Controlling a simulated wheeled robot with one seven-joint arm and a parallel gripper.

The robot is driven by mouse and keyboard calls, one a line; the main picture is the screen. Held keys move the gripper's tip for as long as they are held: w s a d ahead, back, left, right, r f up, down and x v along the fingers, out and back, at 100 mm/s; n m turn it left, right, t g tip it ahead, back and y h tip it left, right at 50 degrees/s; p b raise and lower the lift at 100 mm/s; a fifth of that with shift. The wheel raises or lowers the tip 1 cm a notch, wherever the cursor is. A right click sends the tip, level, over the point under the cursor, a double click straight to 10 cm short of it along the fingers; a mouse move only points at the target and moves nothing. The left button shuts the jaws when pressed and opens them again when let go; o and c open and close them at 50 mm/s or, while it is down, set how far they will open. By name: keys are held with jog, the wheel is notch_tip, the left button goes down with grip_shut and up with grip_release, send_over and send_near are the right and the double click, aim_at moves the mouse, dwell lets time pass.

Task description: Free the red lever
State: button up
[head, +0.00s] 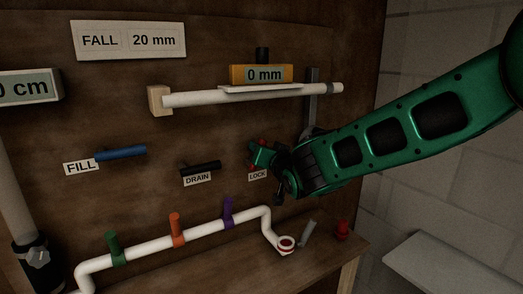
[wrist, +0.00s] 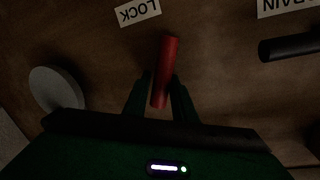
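The red lever (wrist: 165,72) sticks out from the brown board beside the LOCK label (wrist: 138,12) in the wrist view. My gripper (wrist: 161,85) has one finger on each side of the lever, with narrow dark gaps between fingers and lever; contact is not visible. In the head view, my gripper (head: 259,157) is at the board just above the LOCK label (head: 258,175) and hides most of the lever; only small red bits show.
The black DRAIN lever (head: 200,168) is left of my gripper, and the blue FILL lever (head: 121,153) is farther left. Above is a white horizontal tube (head: 200,99). Below are a white pipe (head: 190,233) with coloured handles and a red object (head: 342,230) on the ledge.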

jog(key=shift+o, duration=1.3)
jog(key=shift+f, duration=0.15)
jog(key=shift+r, duration=0.2)
jog(key=shift+s, duration=0.1)
jog(key=v, duration=1)
jog(key=shift+s+d, duration=0.15)
